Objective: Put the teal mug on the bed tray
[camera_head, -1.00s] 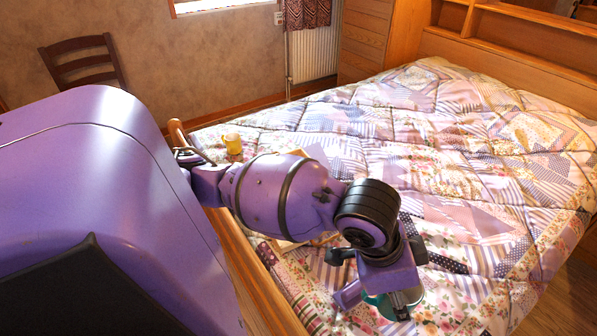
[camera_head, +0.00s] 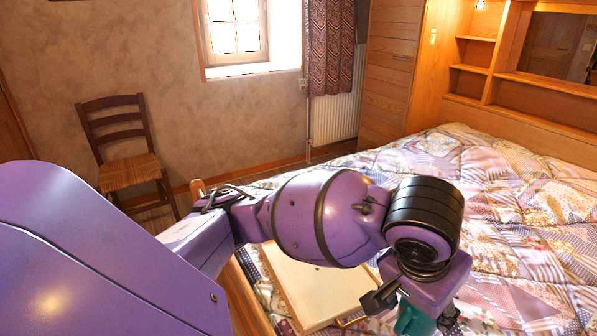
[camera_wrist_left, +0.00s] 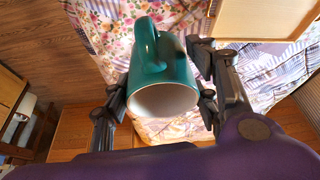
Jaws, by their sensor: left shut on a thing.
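The teal mug (camera_wrist_left: 160,72) is held in my left gripper (camera_wrist_left: 160,90), whose fingers press on both sides of it. In the left wrist view its open mouth faces the camera and its handle points up in the picture. In the head view only a part of the mug (camera_head: 412,319) shows below my left gripper (camera_head: 408,305), at the bottom edge. The bed tray (camera_head: 310,290), pale wood with a raised rim, lies on the bed to the left of the gripper, partly hidden by my arm. Its corner also shows in the left wrist view (camera_wrist_left: 262,20). My right gripper is not in view.
The bed with its patchwork quilt (camera_head: 520,230) spreads out to the right. A wooden chair (camera_head: 125,150) stands by the wall at the left. A shelved headboard (camera_head: 545,105) stands behind the bed. A wood floor (camera_wrist_left: 45,50) shows in the wrist view.

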